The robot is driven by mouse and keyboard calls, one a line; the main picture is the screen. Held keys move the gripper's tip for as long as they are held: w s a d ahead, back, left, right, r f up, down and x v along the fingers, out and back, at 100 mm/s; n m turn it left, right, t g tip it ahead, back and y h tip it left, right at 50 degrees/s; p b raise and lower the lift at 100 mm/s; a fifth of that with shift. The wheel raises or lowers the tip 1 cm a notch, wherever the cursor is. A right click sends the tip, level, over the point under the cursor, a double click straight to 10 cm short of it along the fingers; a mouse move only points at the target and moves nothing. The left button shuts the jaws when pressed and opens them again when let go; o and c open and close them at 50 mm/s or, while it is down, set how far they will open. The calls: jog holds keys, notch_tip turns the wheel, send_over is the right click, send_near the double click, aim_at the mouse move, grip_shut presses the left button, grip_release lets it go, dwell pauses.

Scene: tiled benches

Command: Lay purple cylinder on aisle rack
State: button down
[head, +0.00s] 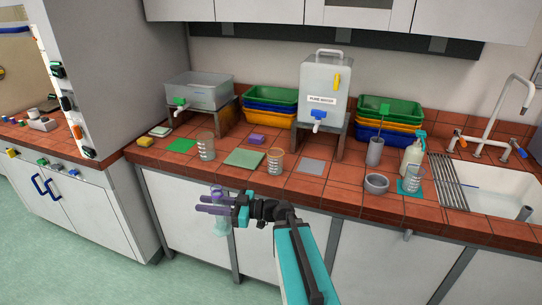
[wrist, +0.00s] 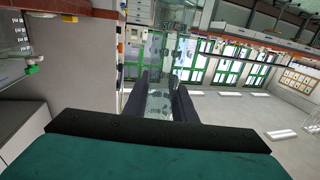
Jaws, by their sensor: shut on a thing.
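My gripper (head: 220,202) is in front of the bench edge, near counter height, and shut on a clear, cylinder-like vessel (head: 222,224). Purple parts show at the jaws, but I cannot tell whether they are fingers or part of the vessel. In the wrist view, the clear vessel (wrist: 159,95) stands between the two dark fingers (wrist: 160,105); no purple shows on it there. A ribbed metal rack (head: 448,182) lies beside the sink at the right; I cannot tell if it is the aisle rack.
The red tiled bench (head: 330,190) holds two clear beakers (head: 206,148) (head: 276,160), a purple block (head: 257,139), a green mat (head: 244,159), a water tank (head: 322,95), a grey bowl (head: 376,184) and a spray bottle (head: 412,158). The floor (head: 190,280) at left is clear.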

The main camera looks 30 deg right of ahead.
jog(key=s+d+r+m+t+h+p, duration=0.2)
jog(key=s+d+h+p, duration=0.1)
jog(key=d, duration=0.9)
jog(key=s+d+r+m+t+h+p, duration=0.1)
jog(key=s+d, duration=0.5)
jog(key=d, duration=0.6)
jog(key=s+d+r+m+t+h+p, duration=0.2)
jog(key=s+d+m+t+h+p, duration=0.1)
jog(key=d, duration=0.9)
jog(key=shift+s+d+r+m+h+p, duration=0.3)
jog(key=shift+s+m+h+p, duration=0.2)
jog(key=shift+s+h+p, duration=0.45)
jog(key=shift+w, duration=0.1)
